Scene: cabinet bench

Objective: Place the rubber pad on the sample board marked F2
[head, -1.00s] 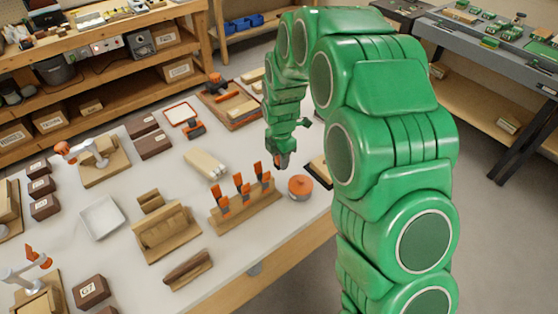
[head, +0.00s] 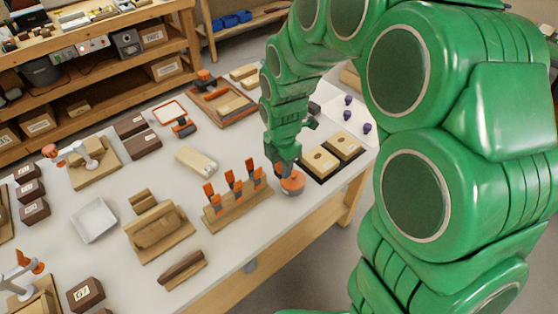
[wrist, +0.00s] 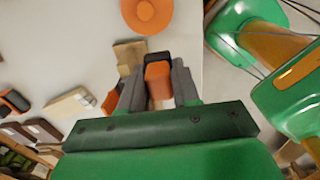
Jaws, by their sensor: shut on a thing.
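My gripper (wrist: 157,92) is shut on an orange piece with a dark end (wrist: 158,72). I cannot tell whether this piece is the rubber pad. In the head view my gripper (head: 284,167) hangs by the orange round disc (head: 292,186) and partly hides it. The disc also shows at the top of the wrist view (wrist: 147,12), apart from the fingers. Two tan boards with dark spots, one nearer (head: 319,162) and one farther (head: 344,146), lie on a dark base right of my gripper. No F2 mark is legible on them.
A wooden rack (head: 238,208) with three upright orange clips stands just left of the disc. Purple knobs (head: 347,115) sit on a white surface behind the boards. A pale block (head: 196,161), a white tray (head: 93,220) and a dark G7 box (head: 86,293) are farther left.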

